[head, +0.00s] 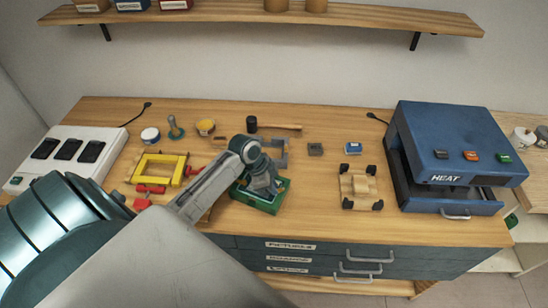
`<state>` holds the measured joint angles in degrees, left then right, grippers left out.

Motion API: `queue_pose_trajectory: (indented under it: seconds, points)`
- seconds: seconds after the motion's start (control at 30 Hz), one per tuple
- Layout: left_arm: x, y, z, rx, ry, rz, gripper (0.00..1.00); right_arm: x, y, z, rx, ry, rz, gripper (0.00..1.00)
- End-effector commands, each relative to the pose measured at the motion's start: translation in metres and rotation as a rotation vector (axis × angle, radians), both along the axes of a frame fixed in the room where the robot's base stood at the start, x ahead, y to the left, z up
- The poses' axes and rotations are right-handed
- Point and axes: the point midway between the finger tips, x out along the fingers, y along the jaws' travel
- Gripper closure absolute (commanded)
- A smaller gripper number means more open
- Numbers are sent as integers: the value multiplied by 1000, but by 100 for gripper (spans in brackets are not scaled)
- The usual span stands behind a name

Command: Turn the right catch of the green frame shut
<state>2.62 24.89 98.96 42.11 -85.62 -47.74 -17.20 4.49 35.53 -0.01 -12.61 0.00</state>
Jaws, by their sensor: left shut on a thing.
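The green frame (241,196) lies on the wooden bench near its front edge, just left of the middle of the head view. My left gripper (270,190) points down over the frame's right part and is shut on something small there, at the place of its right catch. The catch itself is hidden by the fingers, so I cannot tell how far it is turned. My left arm covers part of the frame's far left side. My right gripper is not in view.
A yellow frame (181,168) with red parts lies to the left, and a wooden block with black corners (360,187) to the right. A mallet (275,126) lies behind. A blue heat press (455,145) stands at the right. Bare bench lies between the green frame and wooden block.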

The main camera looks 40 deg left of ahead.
Motion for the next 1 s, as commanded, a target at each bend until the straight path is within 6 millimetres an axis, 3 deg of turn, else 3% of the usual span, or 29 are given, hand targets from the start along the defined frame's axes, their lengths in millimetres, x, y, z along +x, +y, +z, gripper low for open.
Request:
queue_pose_trajectory:
  seconds: [0.6, 1.0]
  points:
    - [18, 14, -3, 0, -2, -576, 100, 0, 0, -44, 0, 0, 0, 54]
    - [26, 16, -2, 0, -2, -832, 100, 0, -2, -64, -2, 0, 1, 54]
